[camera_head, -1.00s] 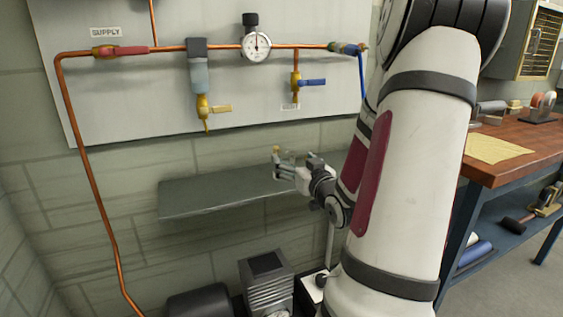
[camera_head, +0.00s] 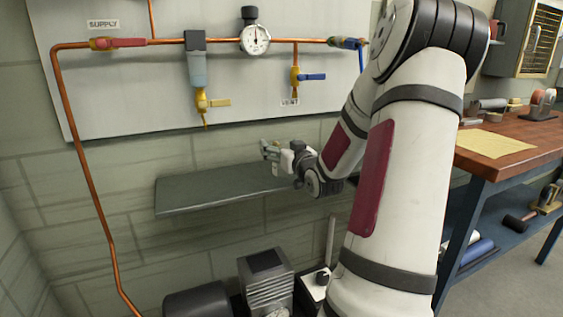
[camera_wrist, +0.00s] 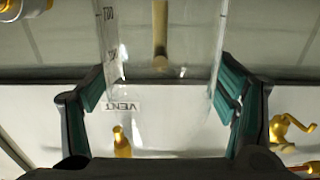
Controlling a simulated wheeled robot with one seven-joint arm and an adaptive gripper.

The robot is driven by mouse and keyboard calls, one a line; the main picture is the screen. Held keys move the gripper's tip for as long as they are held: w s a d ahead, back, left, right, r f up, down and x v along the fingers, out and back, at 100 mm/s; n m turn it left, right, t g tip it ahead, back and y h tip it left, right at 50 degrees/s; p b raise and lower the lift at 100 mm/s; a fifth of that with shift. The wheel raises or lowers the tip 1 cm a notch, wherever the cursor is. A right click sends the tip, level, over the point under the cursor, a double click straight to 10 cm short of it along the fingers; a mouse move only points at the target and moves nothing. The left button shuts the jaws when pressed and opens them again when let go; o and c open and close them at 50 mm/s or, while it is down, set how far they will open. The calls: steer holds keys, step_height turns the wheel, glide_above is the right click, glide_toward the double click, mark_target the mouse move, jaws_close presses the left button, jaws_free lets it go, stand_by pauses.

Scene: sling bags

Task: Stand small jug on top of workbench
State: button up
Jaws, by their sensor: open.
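The small jug (camera_wrist: 160,100) appears in the wrist view as a clear vessel with dark graduation marks. It sits between the two green-padded fingers of my gripper (camera_wrist: 163,100), which stand wide apart on either side of it. I cannot tell whether the pads touch it. In the head view my gripper (camera_head: 269,153) is above the grey wall shelf (camera_head: 215,190), and the jug is too small and clear there to make out. The workbench (camera_head: 548,138) has a brown wooden top on a blue frame at the right, beyond my arm.
A yellow sheet (camera_head: 495,144) lies on the workbench, with a tape holder (camera_head: 541,105) behind it. Copper piping with a gauge (camera_head: 255,40) and valves runs across the wall panel above the shelf. A compressor (camera_head: 265,275) stands below. The shelf's left part is bare.

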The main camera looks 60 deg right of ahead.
steer(key=c, duration=1.3)
steer(key=shift+c, duration=0.4)
steer(key=shift+r, duration=0.1)
